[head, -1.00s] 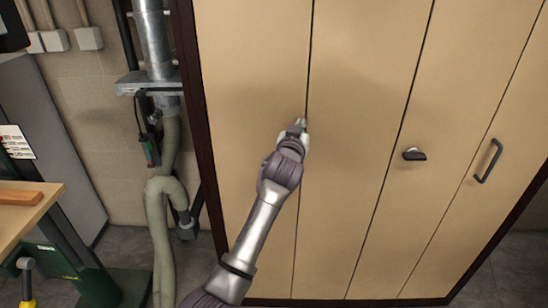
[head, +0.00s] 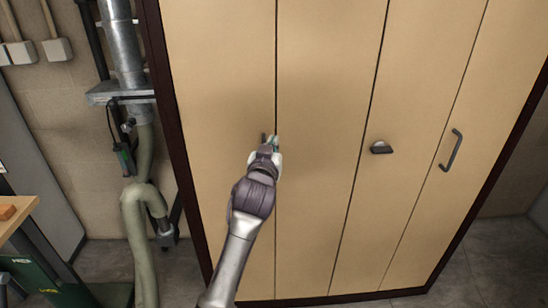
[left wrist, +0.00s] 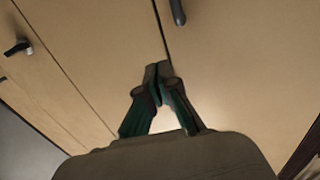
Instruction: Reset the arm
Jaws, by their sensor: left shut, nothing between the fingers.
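My left gripper (head: 268,143) is in front of the tan wardrobe-like cabinet (head: 325,70), by the seam between its two left door panels. In the left wrist view its fingers (left wrist: 158,72) are together with nothing between them. A dark handle (left wrist: 177,12) shows above the fingertips in that view, apart from them. In the head view the arm mostly hides that handle. My right gripper is in neither view.
The cabinet has a dark knob (head: 381,147) and a bar handle (head: 452,150) to the right. A grey-green hose (head: 140,235) and metal duct (head: 122,45) stand left of it. A workbench edge (head: 20,215) is at the far left. Floor shows at lower right.

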